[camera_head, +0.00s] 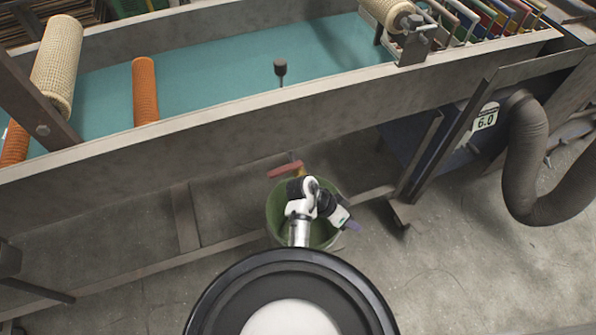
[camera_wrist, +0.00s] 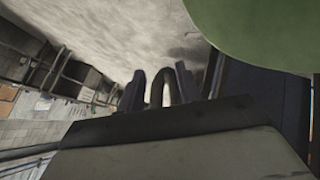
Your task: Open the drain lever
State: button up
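The drain lever (camera_head: 286,169) is a red handle on a brass-coloured valve below the front wall of the long trough. It lies roughly level, crosswise under the trough. A green bucket (camera_head: 276,219) stands on the floor beneath it. My gripper (camera_head: 352,226) is over the bucket's right side, to the right of and apart from the lever, pointing right and down. In the wrist view my gripper (camera_wrist: 159,85) shows two dark fingers spread with an empty gap between them. The lever is not visible in the wrist view; the green bucket (camera_wrist: 265,32) fills its upper right.
The trough (camera_head: 240,115) holds teal liquid, with mesh rollers at left and right. A thick grey hose (camera_head: 530,160) hangs at the right, beside a blue box marked 6.0. Metal legs and a low rail (camera_head: 150,274) run beneath the trough. The concrete floor at lower right is clear.

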jog(key=w+a+r+n+t+h, duration=0.2)
jog(key=w+a+n+t, duration=0.1)
jog(key=a+n, duration=0.3)
jog(key=w+a+r+n+t+h, duration=0.25)
jog(key=a+n, duration=0.25)
jog(key=a, duration=0.4)
jog(key=n+t+h+b, duration=0.1)
jog(key=n+t, duration=0.7)
jog(key=n, duration=0.1)
send_near(289, 164)
jog(key=shift+g, duration=0.25)
jog(key=p+x, duration=0.1)
jog(key=x, duration=0.2)
jog(key=p+x, duration=0.2)
jog(key=x, duration=0.1)
jog(key=shift+w+d+f, duration=0.1)
jog(key=shift+w+f, duration=0.1)
jog(key=shift+w, duration=0.2)
jog(key=shift+c, duration=0.4)
grip_shut()
